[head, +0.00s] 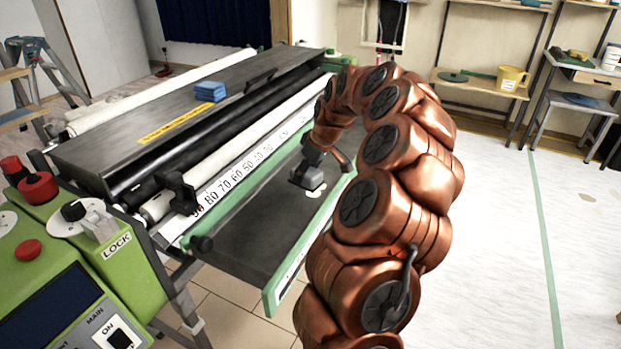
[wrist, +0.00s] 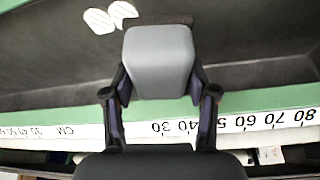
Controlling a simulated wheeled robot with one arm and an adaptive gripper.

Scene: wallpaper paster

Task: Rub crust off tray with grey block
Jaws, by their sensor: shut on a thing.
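The tray (head: 250,232) of the green-edged machine is a dark, flat surface; its dark bed also fills the upper part of the wrist view (wrist: 50,70). My gripper (head: 308,174) is over the tray, and in the wrist view its two fingers (wrist: 160,90) are closed on the sides of the grey block (wrist: 160,62). A dark strip shows at the block's far end. Pale crust patches (wrist: 98,20) lie on the tray just beyond and left of the block. In the head view, pale crust (head: 316,194) shows beside the block. I cannot tell whether the block touches the tray.
A green rail (head: 305,247) edges the tray's front, and a numbered ruler strip (head: 222,184) runs behind it. A blue sponge-like stack (head: 210,91) sits on the machine's top. A green control panel (head: 60,260) stands at left. The white floor at right is open.

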